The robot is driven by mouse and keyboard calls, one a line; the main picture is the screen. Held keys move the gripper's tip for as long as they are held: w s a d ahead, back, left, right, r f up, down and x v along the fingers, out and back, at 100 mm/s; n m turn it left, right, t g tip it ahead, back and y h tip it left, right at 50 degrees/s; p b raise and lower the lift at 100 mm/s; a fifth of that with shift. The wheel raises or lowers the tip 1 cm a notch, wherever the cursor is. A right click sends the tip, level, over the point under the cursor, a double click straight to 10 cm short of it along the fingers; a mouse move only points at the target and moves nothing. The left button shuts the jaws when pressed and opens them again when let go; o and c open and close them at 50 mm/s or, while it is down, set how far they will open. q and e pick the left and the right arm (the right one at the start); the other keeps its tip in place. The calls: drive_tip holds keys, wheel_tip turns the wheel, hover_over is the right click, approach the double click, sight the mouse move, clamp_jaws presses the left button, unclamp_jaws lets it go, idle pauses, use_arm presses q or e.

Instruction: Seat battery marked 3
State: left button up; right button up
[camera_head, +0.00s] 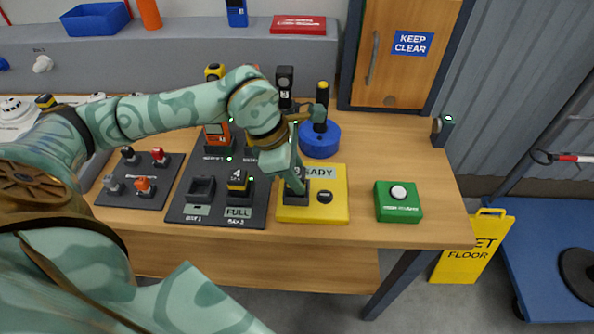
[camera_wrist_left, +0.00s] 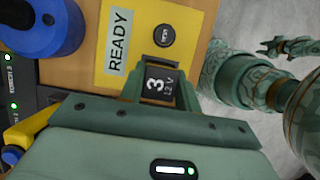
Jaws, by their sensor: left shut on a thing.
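My left gripper (camera_head: 293,184) is shut on the battery marked 3, pointing down at the yellow READY plate (camera_head: 335,208). In the left wrist view the battery (camera_wrist_left: 158,86) shows a white 3 and "12 V" between the fingers (camera_wrist_left: 152,88). It is at the dark socket (camera_head: 296,198) on that plate; how deep it sits I cannot tell. In the head view the gripper hides most of the battery. In the left wrist view a small patterned claw-like part of mine shows at the right; I cannot tell whether its fingers are open.
The black bay tray (camera_head: 180,213) has an empty bay at left and a battery marked 4 (camera_head: 237,184) in the bay labelled FULL. A blue round holder (camera_head: 320,142) stands behind the plate. A green button box (camera_head: 398,202) is at right, with bare tabletop around it.

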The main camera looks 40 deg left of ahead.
use_arm(q)
drive_tip(key=shift+f, duration=0.2)
drive_tip(key=o, duration=1.6)
drive_tip(key=shift+r, duration=0.1)
drive_tip(key=shift+r+p, duration=2.4)
drive_tip(key=shift+r, duration=1.05)
drive_tip(key=shift+f, duration=0.1)
